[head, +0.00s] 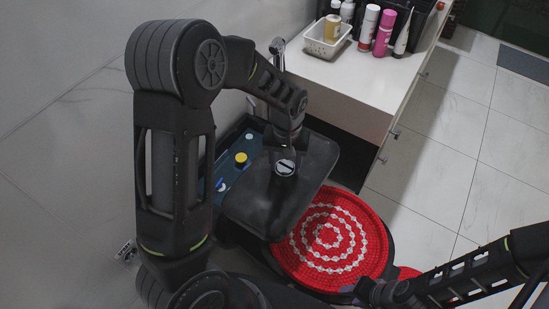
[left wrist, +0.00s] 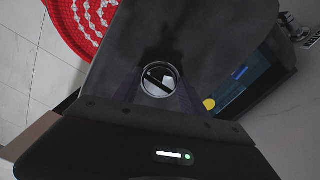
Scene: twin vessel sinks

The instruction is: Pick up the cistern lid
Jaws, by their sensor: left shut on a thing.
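The dark cistern lid (head: 308,185) has a round silver flush button (head: 285,167). It sits shifted to the right of the cistern (head: 222,165), whose blue inside and yellow-topped part (head: 240,158) show at the left. My left gripper (head: 285,155) is over the button and shut on the lid. In the left wrist view the fingers (left wrist: 158,98) are on either side of the button, and the lid (left wrist: 215,40) fills the middle; exact contact is hard to see. My right gripper (head: 362,290) is low at the right, small and dark; its fingers are unclear.
A red and white round seat cover (head: 335,240) lies below and right of the lid. A white counter (head: 350,75) behind holds a basket (head: 326,40) and several bottles. A wall is at the left. Tiled floor (head: 430,150) is clear at the right.

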